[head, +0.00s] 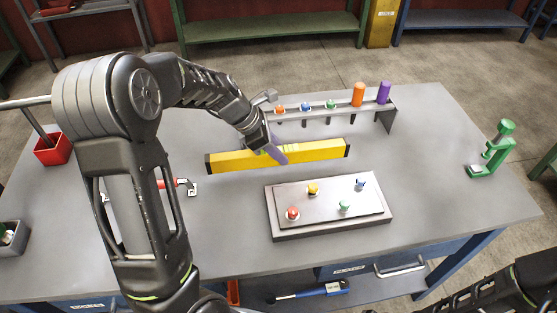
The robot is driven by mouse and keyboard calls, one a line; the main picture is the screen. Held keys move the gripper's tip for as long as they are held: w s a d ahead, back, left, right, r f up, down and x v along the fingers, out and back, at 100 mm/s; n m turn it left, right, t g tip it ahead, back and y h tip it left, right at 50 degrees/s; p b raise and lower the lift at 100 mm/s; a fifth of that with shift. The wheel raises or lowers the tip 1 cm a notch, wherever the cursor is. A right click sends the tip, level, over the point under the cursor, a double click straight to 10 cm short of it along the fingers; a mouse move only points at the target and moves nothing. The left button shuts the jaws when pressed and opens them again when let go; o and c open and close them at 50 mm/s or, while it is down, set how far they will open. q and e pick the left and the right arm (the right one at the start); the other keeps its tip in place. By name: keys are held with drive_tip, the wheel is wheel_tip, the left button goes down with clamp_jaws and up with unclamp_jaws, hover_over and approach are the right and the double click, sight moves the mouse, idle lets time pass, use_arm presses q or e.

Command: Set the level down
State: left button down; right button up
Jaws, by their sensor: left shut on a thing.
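The level (315,150) is a long yellow bar with dark end caps. It lies roughly left to right across the middle of the grey workbench (440,190), between the rack and the grey plate. My left gripper (277,153) is shut on the level near its middle, reaching it from above and behind. Whether the level's underside touches the bench cannot be told. My right arm shows only in part at the bottom right corner, and its gripper is out of view.
Behind the level stands a rack (392,115) with colored knobs, an orange cylinder (358,94) and a purple cylinder (384,91). In front is a grey plate (330,212) with colored knobs. A green clamp-like tool (492,150) stands right. A red bin (52,150) is left.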

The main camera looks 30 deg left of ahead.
use_arm(q)
drive_tip(key=shift+f, duration=1.85)
drive_tip(key=shift+f, duration=0.15)
drive_tip(key=c, duration=1.1)
unclamp_jaws()
drive_tip(key=shift+r, duration=0.25)
drive_tip(key=v, duration=1.1)
drive_tip(key=shift+s+a+r, duration=0.15)
drive_tip(key=shift+a+r, duration=0.1)
drive_tip(key=shift+r, duration=0.05)
